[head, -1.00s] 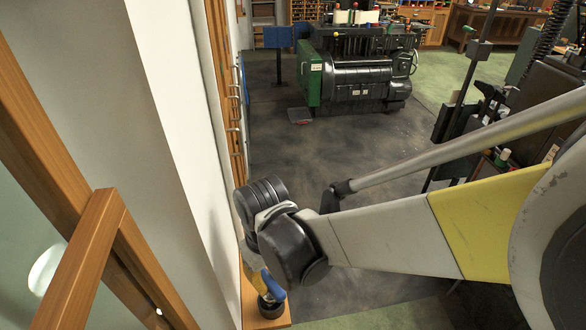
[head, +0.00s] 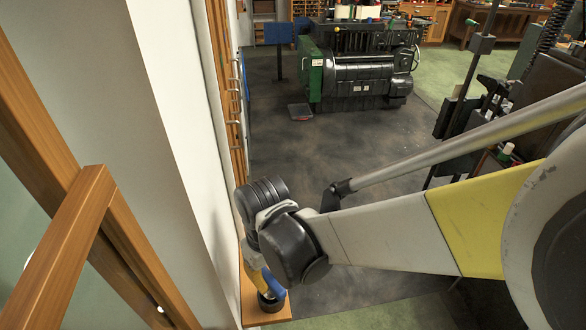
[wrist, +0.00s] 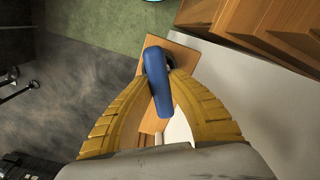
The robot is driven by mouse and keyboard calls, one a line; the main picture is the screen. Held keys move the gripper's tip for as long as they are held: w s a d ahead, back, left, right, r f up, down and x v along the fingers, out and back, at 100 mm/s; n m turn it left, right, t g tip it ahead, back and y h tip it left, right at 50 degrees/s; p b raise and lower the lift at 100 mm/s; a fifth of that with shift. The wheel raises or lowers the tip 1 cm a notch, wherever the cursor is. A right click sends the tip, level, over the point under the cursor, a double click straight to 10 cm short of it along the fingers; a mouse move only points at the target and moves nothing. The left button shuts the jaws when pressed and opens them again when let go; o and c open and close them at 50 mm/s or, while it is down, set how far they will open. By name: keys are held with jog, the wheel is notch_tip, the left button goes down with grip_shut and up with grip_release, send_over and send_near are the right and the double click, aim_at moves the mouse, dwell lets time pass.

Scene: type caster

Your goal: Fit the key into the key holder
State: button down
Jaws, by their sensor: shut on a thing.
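My gripper (wrist: 157,85) has two yellow ribbed fingers, shut on a blue, rounded, elongated piece, which I take to be the key (wrist: 158,88). In the head view the blue key (head: 274,288) shows beside the yellow fingers. Just below it a dark round piece, likely the key holder (head: 270,304), sits on a small wooden shelf (head: 250,312). In the wrist view a dark rim shows around the key's far end. How deep the key sits in the holder is hidden.
The shelf is beside a white wall (head: 170,120). A wooden frame (head: 65,250) stands at the left. A dark machine with a green side (head: 355,75) stands farther back. The dark floor (head: 350,140) between is mostly clear.

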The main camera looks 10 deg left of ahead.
jog(key=c, duration=1.3)
grip_release()
notch_tip(320, 180, up, 12)
jog(key=shift+w+d, duration=0.1)
jog(key=shift+d, duration=0.1)
jog(key=d+f+m+t+b, duration=0.1)
jog(key=d+m+t+b, duration=0.1)
jog(key=d, duration=0.7)
jog(key=d+f+m+t+b, duration=0.1)
jog(key=d+m+t, duration=0.2)
jog(key=d, duration=0.7)
jog(key=w+d+f+m+t+b, duration=0.1)
jog(key=d+m, duration=0.3)
jog(key=d, duration=0.6)
jog(key=shift+d+m+t+b, duration=0.1)
jog(key=shift+m+t+b, duration=0.2)
jog(key=shift+t+b, duration=0.5)
